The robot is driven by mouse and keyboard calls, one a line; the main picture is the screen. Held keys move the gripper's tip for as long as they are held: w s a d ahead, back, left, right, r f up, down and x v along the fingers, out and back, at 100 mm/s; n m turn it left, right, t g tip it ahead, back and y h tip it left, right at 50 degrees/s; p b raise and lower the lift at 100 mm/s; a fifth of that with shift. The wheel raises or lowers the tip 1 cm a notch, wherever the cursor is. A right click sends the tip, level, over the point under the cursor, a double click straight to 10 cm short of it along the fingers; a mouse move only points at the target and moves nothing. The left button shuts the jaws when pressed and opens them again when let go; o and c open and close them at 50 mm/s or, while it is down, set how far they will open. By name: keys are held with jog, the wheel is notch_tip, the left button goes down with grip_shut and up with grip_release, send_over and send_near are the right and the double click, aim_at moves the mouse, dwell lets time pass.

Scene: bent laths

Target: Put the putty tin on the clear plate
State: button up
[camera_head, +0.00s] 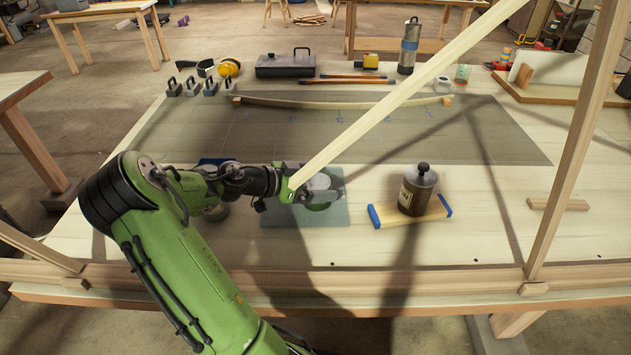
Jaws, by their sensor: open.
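The clear plate (279,216) is a bluish see-through sheet lying flat on the bench, left of centre. A round tin with a pale top (320,182), which looks like the putty tin, is at my gripper (322,194), over the plate's right part. My gripper is open, with its dark fingers close around or above this tin; I cannot tell whether they touch it. The arm and a slanting lath (400,97) hide part of the plate and gripper.
A dark brown canister (417,190) stands on a wooden block with blue ends (380,217), right of the plate. A bent lath (335,104) lies on the dark mat (480,130). An upright post (575,140) stands at right. Free bench lies in front of the plate.

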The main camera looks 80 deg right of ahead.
jog(key=p+v, duration=0.2)
jog(key=v, duration=1)
jog(key=shift+r, duration=0.15)
jog(key=w+a+r+n+t+y, duration=0.1)
jog(key=w+a+n+t+y, duration=0.25)
jog(key=a+n+t, duration=0.4)
jog(key=w+a+r+n+t+y, duration=0.15)
jog(key=w+a+n+t, duration=0.25)
jog(key=a+n, duration=0.65)
jog(key=s+a+r+n+t+y, duration=0.2)
jog(key=a+n, duration=0.3)
jog(key=a, duration=0.4)
jog(key=s+a+r+n+t+y, duration=0.1)
jog(key=s+a+r+n+t, duration=0.1)
jog(key=a+n, duration=0.3)
jog(key=s+a, duration=0.1)
jog(key=a, duration=0.3)
jog(key=shift+s+a+y, duration=0.15)
jog(key=shift+s+y, duration=0.1)
jog(key=shift+y, duration=0.15)
